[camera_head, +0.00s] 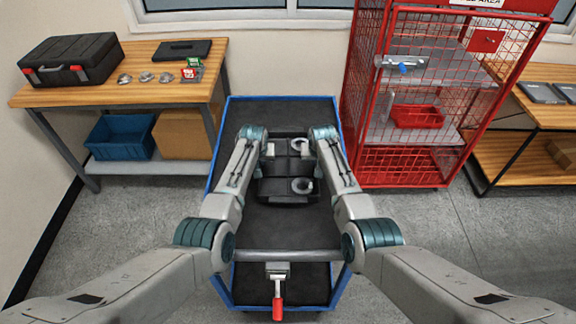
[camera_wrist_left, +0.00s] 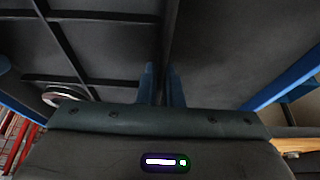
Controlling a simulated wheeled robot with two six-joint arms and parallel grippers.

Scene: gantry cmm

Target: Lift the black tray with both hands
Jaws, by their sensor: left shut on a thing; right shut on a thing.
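The black tray (camera_head: 284,167) lies above the dark bed of the blue-framed cart, with raised walls dividing it into compartments. A metal ring (camera_head: 302,186) sits in its near right part; another ring (camera_head: 299,143) shows further back. My left gripper (camera_head: 267,150) is at the tray's left side and my right gripper (camera_head: 313,147) is at its right side. In the left wrist view, the left gripper's fingers (camera_wrist_left: 163,85) are close together on the tray's edge, with dark dividers (camera_wrist_left: 75,50) to the left. The right fingertips are mostly hidden by the arm.
A wooden bench (camera_head: 120,92) with a black case (camera_head: 70,60) stands left. A red mesh cage (camera_head: 405,165) stands close on the right, with another wooden bench beyond it.

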